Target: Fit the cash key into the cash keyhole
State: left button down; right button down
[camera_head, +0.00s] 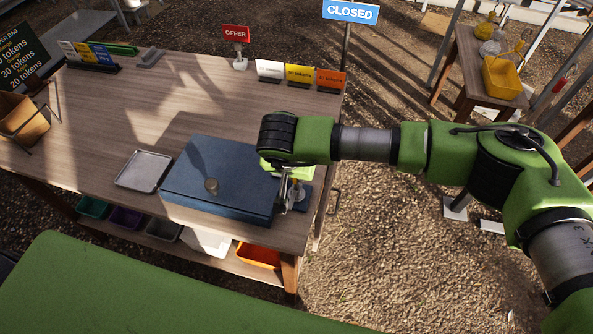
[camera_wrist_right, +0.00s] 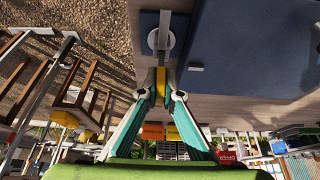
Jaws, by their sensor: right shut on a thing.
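I cannot make out a keyhole clearly. My right gripper (camera_head: 286,192) is low beside the right side of the box, above a small dark blue base (camera_head: 303,194). In the right wrist view the gripper (camera_wrist_right: 161,92) is shut on a narrow yellow piece (camera_wrist_right: 161,80), which seems to be part of the cash key. A grey upright post with a round foot (camera_wrist_right: 163,39) stands just beyond the fingertips. The left gripper is out of view.
A grey metal tray (camera_head: 144,171) lies left of the box. Price cards (camera_head: 299,73) and a red OFFER sign (camera_head: 236,34) stand at the table's far edge. The table (camera_head: 190,95) is largely clear behind the box. Its right edge is close to my gripper.

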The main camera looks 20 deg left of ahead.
jog(key=shift+f, duration=1.05)
jog(key=c, duration=2.2)
grip_release()
jog(key=shift+o, duration=0.2)
jog(key=shift+r, duration=0.1)
jog(key=v, duration=1.2)
